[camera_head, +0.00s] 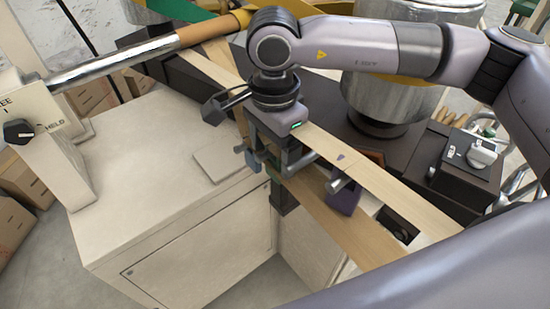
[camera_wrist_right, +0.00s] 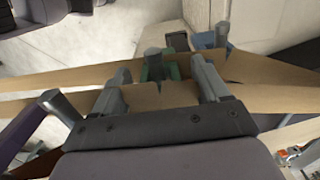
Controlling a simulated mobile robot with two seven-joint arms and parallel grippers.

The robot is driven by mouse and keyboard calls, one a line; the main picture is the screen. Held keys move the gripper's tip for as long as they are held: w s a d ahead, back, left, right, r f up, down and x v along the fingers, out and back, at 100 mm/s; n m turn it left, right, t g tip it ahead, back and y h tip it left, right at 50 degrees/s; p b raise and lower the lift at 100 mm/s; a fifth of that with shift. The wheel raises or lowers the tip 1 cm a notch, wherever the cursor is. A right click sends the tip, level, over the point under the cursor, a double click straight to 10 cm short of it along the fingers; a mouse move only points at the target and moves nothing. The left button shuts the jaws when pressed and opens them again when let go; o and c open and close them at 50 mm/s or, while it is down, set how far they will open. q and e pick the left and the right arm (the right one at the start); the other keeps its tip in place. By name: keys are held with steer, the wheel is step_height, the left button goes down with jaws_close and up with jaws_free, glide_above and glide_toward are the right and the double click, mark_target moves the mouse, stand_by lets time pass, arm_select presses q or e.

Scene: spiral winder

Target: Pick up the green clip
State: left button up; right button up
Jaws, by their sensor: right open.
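The green clip (camera_wrist_right: 158,68) sits on the edge of a tan strip (camera_wrist_right: 265,72) in the right wrist view, with a grey knob on top. My right gripper (camera_wrist_right: 160,76) is open, with one finger on each side of the clip. I cannot tell whether the fingers touch it. In the head view my right gripper (camera_head: 272,148) points down over the strips, and only a little of the green clip (camera_head: 262,155) shows behind the fingers. My left gripper is not in view.
A blue clip (camera_wrist_right: 210,39) is close by the right finger. A purple clip (camera_head: 343,197) with a grey knob hangs on the strip to the right. A beige cabinet (camera_head: 150,150), a metal roller (camera_head: 125,58) and a dark control box (camera_head: 465,170) surround the strips.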

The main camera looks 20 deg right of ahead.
steer(key=c, duration=1.1)
steer(key=shift+c, duration=0.2)
steer(key=shift+r+b, duration=0.25)
steer(key=shift+b, duration=0.25)
steer(key=s+a+b, duration=0.2)
steer(key=s+a, duration=0.1)
steer(key=a, duration=0.5)
steer(key=s+a+r+b, duration=0.1)
steer(key=s+a+b, duration=0.1)
steer(key=a, duration=0.7)
steer(key=shift+s+r, duration=0.15)
steer(key=shift+s, duration=0.4)
steer(key=s+a, duration=0.3)
steer(key=a, duration=0.5)
